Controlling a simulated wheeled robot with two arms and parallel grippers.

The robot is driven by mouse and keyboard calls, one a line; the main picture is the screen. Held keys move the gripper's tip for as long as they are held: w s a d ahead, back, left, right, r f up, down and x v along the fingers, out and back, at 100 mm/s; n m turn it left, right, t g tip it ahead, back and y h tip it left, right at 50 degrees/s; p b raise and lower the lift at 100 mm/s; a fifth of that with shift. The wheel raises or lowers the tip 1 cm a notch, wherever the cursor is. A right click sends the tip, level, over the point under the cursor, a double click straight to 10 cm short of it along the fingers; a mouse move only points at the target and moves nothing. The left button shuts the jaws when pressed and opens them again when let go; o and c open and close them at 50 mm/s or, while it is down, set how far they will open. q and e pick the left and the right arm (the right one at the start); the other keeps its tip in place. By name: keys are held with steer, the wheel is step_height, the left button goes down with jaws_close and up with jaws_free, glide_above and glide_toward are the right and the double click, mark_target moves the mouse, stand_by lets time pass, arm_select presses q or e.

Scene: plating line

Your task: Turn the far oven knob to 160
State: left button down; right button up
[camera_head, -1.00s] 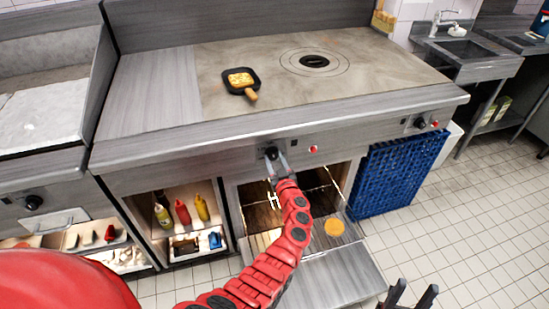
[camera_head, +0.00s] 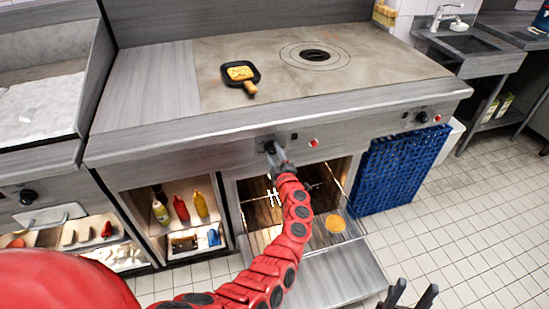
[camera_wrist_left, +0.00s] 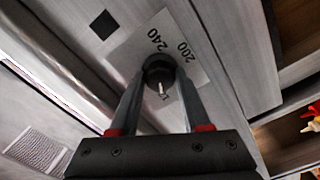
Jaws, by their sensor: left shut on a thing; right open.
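The oven knob (camera_head: 269,147) is black and sits on the front panel of the range above the open oven. My left gripper (camera_head: 273,152) is shut on it. In the left wrist view the knob (camera_wrist_left: 158,68) is between the two fingers, on a plate (camera_wrist_left: 190,70) with 240 and 200 readable. The knob's white pointer mark points toward a partly hidden number beginning with 1; I cannot read the rest. My right gripper (camera_head: 411,295) is open and empty at the bottom right, over the floor.
A second black knob (camera_head: 421,117) is on the panel's right end. A red light (camera_head: 313,143) is right of the gripped knob. The oven's pulled-down door (camera_head: 325,275) juts out below. A blue crate-like panel (camera_head: 400,170) stands at right. A pan (camera_head: 235,82) is on the range top.

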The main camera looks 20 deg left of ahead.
arm_select(q)
steer(key=n+b, duration=0.3)
steer(key=n, duration=0.1)
steer(key=shift+a+r, duration=0.15)
steer(key=shift+a, duration=0.1)
steer(key=n+b, duration=0.6)
steer(key=n, duration=0.1)
steer(key=shift+r+b, duration=0.15)
steer(key=shift+b, duration=0.2)
steer(key=shift+r+n+b, duration=0.1)
steer(key=shift+n+b, duration=0.4)
steer(key=shift+n, duration=0.1)
steer(key=shift+r, duration=0.1)
steer(key=c, duration=0.5)
jaws_free()
steer(key=shift+d, duration=0.1)
steer(key=shift+o, duration=0.7)
steer(key=shift+s+r, duration=0.1)
steer(key=shift+r, duration=0.05)
steer(key=shift+w+f, duration=0.35)
steer(key=shift+f, duration=0.2)
